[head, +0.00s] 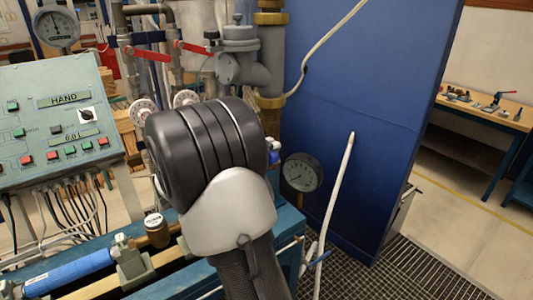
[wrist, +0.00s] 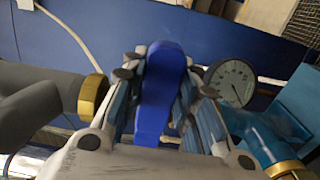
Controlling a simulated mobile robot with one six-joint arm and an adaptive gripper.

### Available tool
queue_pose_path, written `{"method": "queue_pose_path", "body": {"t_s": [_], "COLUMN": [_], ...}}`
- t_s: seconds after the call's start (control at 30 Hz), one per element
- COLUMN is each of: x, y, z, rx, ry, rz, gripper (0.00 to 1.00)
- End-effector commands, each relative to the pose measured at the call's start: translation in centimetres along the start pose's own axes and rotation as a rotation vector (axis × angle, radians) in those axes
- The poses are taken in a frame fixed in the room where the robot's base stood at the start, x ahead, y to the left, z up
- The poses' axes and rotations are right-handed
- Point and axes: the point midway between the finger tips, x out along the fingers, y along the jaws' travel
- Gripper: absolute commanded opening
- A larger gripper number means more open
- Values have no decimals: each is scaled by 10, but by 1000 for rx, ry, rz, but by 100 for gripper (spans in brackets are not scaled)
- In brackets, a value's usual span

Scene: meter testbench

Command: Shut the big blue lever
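The big blue lever (wrist: 164,85) stands up the middle of the wrist view, between the two fingers of my gripper (wrist: 165,78). The fingers lie close along its left and right sides and look closed on it. The lever's lower end and pivot are hidden behind the gripper body. In the head view my own dark wrist and pale arm link cover the gripper and most of the lever. A small blue piece (head: 273,157) shows just right of my wrist; I cannot tell whether it is the lever's tip.
A round gauge (head: 302,172) is right of my wrist and also close to the right finger in the wrist view (wrist: 231,82). Grey pipe with a brass ring (wrist: 92,96) lies left of the fingers. A control panel (head: 60,120) stands left, a blue wall panel (head: 360,90) behind.

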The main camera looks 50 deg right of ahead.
Motion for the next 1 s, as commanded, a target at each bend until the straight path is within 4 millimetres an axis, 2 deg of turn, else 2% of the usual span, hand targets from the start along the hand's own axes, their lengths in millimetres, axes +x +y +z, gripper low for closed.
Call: {"method": "queue_pose_path", "body": {"t_s": [0.3, 0.67, 0.77, 1.0], "x": [0, -3, -14, -64], "y": [-2, -2, -1, -2], "z": [0, 0, 0, -1], "rx": [1, 0, 0, 0], "ry": [0, 1, 2, 6], "rz": [-5, -3, -3, -3], "gripper": [48, 48, 48, 48]}}
